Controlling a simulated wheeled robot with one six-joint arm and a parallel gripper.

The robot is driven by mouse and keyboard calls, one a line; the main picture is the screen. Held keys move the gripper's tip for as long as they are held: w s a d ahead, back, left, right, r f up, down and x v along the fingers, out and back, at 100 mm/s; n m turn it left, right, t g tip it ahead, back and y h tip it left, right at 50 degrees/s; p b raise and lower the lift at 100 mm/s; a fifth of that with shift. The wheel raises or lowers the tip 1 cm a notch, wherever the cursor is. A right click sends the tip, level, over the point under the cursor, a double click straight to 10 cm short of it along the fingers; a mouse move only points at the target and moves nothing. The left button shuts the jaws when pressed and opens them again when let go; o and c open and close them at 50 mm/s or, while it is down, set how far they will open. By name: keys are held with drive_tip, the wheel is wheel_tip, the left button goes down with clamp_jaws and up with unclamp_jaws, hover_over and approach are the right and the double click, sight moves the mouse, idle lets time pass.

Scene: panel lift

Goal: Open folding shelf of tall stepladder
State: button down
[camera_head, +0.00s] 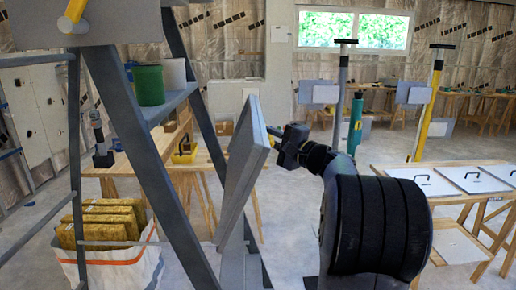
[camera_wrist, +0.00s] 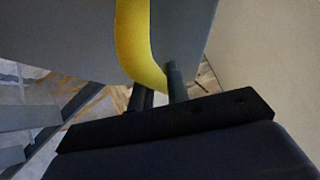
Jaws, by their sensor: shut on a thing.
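The stepladder (camera_head: 135,130) stands at the left with grey legs and rungs. A flat grey panel (camera_head: 243,150), which looks like the folding shelf, stands steeply tilted beside its right leg. My gripper (camera_head: 283,146) is at the panel's right side. In the wrist view, a curved yellow strip (camera_wrist: 137,45) crosses the grey panel surface (camera_wrist: 70,35). My gripper's two dark fingers (camera_wrist: 160,85) are close together at the lower end of this strip, shut on it. The fingertips are partly hidden against the strip, and the panel's hinge is not clear.
A green pot (camera_head: 149,85) and a pale pot (camera_head: 175,74) stand on a ladder step. A white bag (camera_head: 110,262) with yellow packs is at lower left. A bench with white panels (camera_head: 425,181) is at right. Grey floor (camera_head: 285,225) shows between.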

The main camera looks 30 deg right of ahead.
drive_tip(key=s+d+f+m+t+b, duration=0.1)
drive_tip(key=d+f+m+t+b, duration=0.1)
drive_tip(key=f+b, duration=0.9)
drive_tip(key=s+d+f+m+t+h+b, duration=0.1)
drive_tip(key=d+f+b, duration=0.4)
drive_tip(key=f+b, duration=0.6)
drive_tip(key=shift+s+d+f+m+t+b, duration=0.15)
drive_tip(key=shift+s+m+t+b, duration=0.35)
drive_tip(key=shift+m+b, duration=0.7)
drive_tip(key=c, duration=1.4)
unclamp_jaws()
drive_tip(key=shift+o, duration=0.2)
drive_tip(key=v, duration=1.1)
drive_tip(key=shift+p, duration=0.3)
drive_tip(key=shift+w, duration=0.15)
drive_tip(key=x, duration=0.8)
drive_tip(key=shift+b, duration=0.3)
